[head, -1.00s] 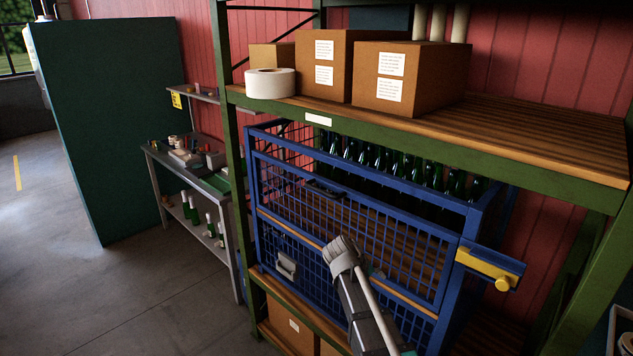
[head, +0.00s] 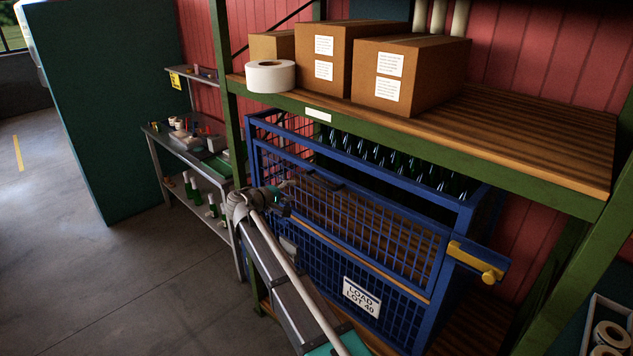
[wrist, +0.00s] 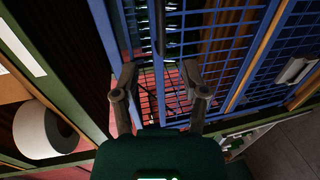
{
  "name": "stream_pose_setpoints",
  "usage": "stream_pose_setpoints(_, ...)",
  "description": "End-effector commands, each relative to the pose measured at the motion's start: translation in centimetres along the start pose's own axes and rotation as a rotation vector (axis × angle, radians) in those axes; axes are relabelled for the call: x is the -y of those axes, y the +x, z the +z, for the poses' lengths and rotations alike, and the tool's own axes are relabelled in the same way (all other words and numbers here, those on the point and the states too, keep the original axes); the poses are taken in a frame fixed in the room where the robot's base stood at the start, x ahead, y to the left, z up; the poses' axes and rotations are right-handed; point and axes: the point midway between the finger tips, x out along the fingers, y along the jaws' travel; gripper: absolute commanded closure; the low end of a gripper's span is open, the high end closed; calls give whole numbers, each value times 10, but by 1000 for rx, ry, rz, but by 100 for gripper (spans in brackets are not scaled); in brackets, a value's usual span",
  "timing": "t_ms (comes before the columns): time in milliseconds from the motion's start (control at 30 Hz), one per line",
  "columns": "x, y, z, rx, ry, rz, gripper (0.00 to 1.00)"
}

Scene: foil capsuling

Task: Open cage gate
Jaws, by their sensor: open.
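The blue mesh cage (head: 365,270) stands on the rack's lower shelf, with green bottles (head: 400,165) inside. Its upper front gate (head: 385,235) looks shut, above a wooden strip. A dark piece (head: 328,183) sits by the gate's top rail. A yellow latch handle (head: 478,262) is on a blue bracket at the cage's right end. My gripper (head: 284,195) is at the left part of the cage front, away from the yellow handle. Contact with the mesh cannot be told.
Cardboard boxes (head: 405,72) and a white roll (head: 270,76) stand on the shelf above the cage. The green rack post (head: 226,100) is close to my gripper's left. A side table (head: 195,165) with small items stands further left. The floor (head: 150,270) in front is clear.

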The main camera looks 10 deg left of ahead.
Motion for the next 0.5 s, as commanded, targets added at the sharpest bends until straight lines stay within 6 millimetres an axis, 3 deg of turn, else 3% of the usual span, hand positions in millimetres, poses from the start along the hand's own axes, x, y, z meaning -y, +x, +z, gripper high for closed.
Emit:
stream_pose_setpoints(267, 0, 2, 0, 1, 1, -1, 43)
stream_pose_setpoints(500, 1, 18, 0, 3, 1, -2, 43)
